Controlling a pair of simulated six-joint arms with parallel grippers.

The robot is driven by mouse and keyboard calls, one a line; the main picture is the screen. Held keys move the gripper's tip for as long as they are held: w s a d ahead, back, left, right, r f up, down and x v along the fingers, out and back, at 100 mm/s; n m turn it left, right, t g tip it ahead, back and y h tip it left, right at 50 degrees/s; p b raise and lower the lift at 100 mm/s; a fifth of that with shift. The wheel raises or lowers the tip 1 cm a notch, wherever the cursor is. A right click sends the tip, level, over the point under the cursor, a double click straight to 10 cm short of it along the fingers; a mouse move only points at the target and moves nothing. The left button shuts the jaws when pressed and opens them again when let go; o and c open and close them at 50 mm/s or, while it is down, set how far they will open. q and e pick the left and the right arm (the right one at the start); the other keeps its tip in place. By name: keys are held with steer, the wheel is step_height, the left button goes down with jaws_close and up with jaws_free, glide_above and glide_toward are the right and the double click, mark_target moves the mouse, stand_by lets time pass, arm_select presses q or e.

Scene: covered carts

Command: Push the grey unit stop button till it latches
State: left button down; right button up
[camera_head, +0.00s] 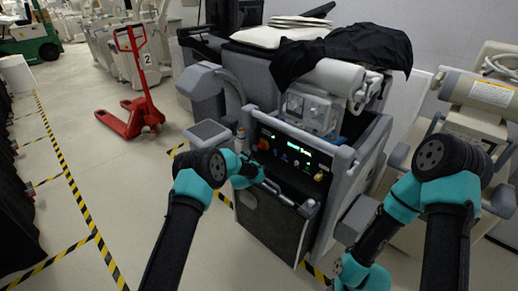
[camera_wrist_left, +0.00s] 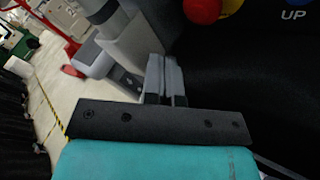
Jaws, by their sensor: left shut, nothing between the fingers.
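The grey unit (camera_head: 327,211) stands in front of me, with a dark control panel of lit displays and knobs on its front. A red button (camera_head: 263,144) sits at the panel's left side; a yellow and red knob (camera_head: 319,176) sits at its right. The left wrist view shows a red round button (camera_wrist_left: 202,9) beside a yellow round part at the top edge, both cut off. My left gripper (camera_head: 257,176) is in front of the panel's lower left, below the red button. Its fingers (camera_wrist_left: 166,76) are together and empty, apart from the red button.
A grey handle bar (camera_head: 283,194) runs along the unit's front below the panel. A grey post and bracket (camera_wrist_left: 130,45) stand close left of my left fingers.

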arm_select(q)
steer(key=shift+w+d, duration=1.1)
steer(key=shift+w, duration=0.2)
steer(key=shift+w+d, duration=0.1)
stand_by(1.1)
steer(key=shift+w+d, duration=0.15)
steer(key=shift+w, duration=0.05)
steer(key=shift+w+d, duration=0.3)
steer(key=shift+w, duration=0.05)
stand_by(1.0)
steer(key=shift+s+a, duration=0.55)
steer(key=shift+s, duration=0.15)
steer(key=shift+a, duration=0.1)
steer(key=shift+s+a, duration=0.75)
steer(key=shift+s, duration=0.25)
steer(key=shift+s+a, duration=0.7)
steer(key=shift+s, duration=0.25)
